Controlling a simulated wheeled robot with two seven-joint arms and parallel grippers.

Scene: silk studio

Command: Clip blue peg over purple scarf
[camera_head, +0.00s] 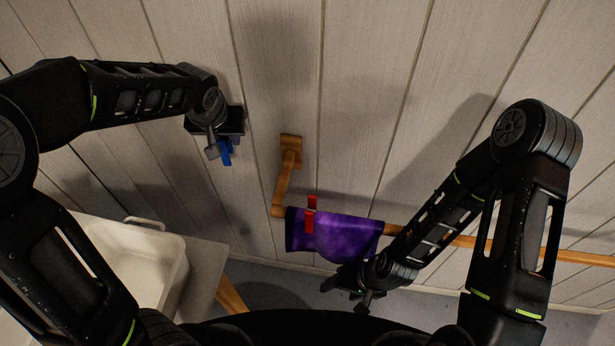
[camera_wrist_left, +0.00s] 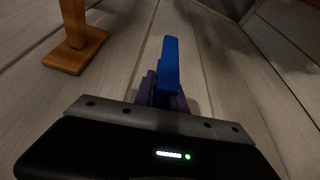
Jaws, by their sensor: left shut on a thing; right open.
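The purple scarf (camera_head: 340,238) hangs over a wooden rail (camera_head: 470,243) in the head view. A red peg (camera_head: 310,215) is clipped over its left part. My left gripper (camera_head: 224,146) is shut on the blue peg (camera_head: 226,153), up and to the left of the scarf and apart from it. The blue peg also shows in the left wrist view (camera_wrist_left: 170,66), pointing away from the gripper body. My right gripper (camera_head: 348,285) is open, just below the scarf's lower right part; whether it touches the cloth I cannot tell.
A wooden wall bracket (camera_head: 290,150) holds the rail's left end; it also shows in the left wrist view (camera_wrist_left: 75,45). A white basin (camera_head: 130,255) stands at the lower left. The planked wall between my left gripper and the scarf is clear except for the bracket.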

